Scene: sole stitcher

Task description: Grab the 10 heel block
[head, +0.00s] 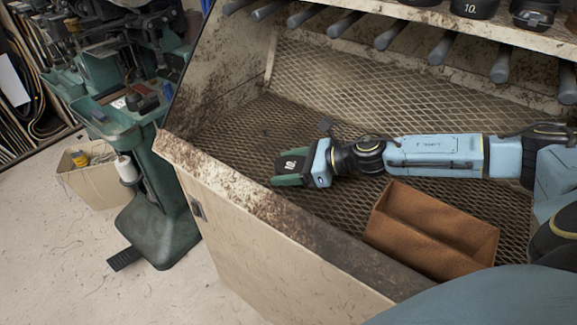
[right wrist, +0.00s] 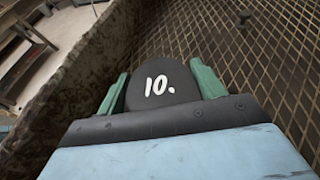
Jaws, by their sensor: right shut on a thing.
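The 10 heel block (right wrist: 160,86) is black with a white "10." on its face. In the right wrist view it sits between the two green fingers of my right gripper (right wrist: 158,88), which is shut on it. In the head view the block (head: 293,163) shows between the fingers of my right gripper (head: 287,168), over the mesh near the tray's left rim. I cannot tell whether it touches the mesh. My left gripper is not in view.
A brown divided box (head: 432,232) lies on the mesh tray (head: 300,75) below my right arm. A row of grey pegs (head: 388,37) and other black blocks (head: 470,8) are above. A green machine (head: 165,200) stands on the left floor.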

